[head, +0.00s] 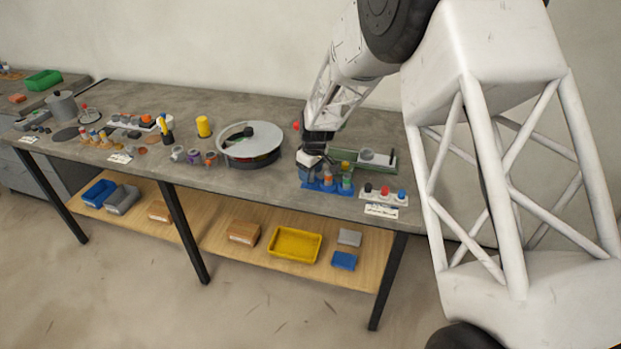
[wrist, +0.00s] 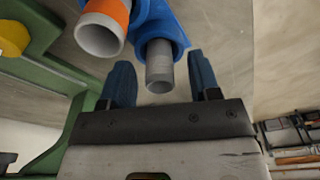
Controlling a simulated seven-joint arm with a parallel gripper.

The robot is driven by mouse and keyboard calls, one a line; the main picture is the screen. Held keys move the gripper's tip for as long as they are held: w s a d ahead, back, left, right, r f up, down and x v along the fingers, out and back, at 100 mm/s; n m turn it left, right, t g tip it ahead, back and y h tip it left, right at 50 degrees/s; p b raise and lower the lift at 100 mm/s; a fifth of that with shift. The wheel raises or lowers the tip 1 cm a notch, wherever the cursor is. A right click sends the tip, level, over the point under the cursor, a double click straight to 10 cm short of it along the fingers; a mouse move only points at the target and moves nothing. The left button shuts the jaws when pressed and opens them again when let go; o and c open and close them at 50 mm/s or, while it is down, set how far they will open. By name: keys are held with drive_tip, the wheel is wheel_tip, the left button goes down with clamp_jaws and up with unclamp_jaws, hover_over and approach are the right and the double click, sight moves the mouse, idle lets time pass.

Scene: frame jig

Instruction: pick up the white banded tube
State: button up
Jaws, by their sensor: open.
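A blue rack (head: 327,187) near the right end of the bench holds several tubes with coloured tops. In the wrist view, a grey tube with a paler, whitish band (wrist: 159,67) sticks out of a blue holder (wrist: 168,20). I take it for the white banded tube. My gripper (wrist: 162,80) is open, with one blue finger on each side of that tube's end, and I see gaps between fingers and tube. In the head view, my gripper (head: 312,158) is over the rack and hides part of it; I cannot single out the white banded tube there.
An orange-banded tube (wrist: 103,28) is close beside, on the left in the wrist view. A green frame (wrist: 62,95) stands farther left.

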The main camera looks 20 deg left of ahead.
idle(0.4)
drive_tip(key=c, duration=1)
drive_tip(key=shift+r, duration=0.2)
drive_tip(key=shift+c, duration=0.2)
drive_tip(key=shift+r, duration=0.55)
wheel_tip(320, 180, up, 2)
drive_tip(key=shift+r, duration=0.1)
drive_tip(key=s+d, duration=0.3)
drive_tip(key=s, duration=0.4)
drive_tip(key=s+d+r, duration=0.1)
drive_tip(key=s+d, duration=0.3)
drive_tip(key=s, duration=0.3)
drive_tip(key=shift+d+r, duration=0.2)
drive_tip(key=shift+d, duration=0.1)
drive_tip(key=shift+r, duration=0.1)
drive_tip(key=shift+r, duration=1.4)
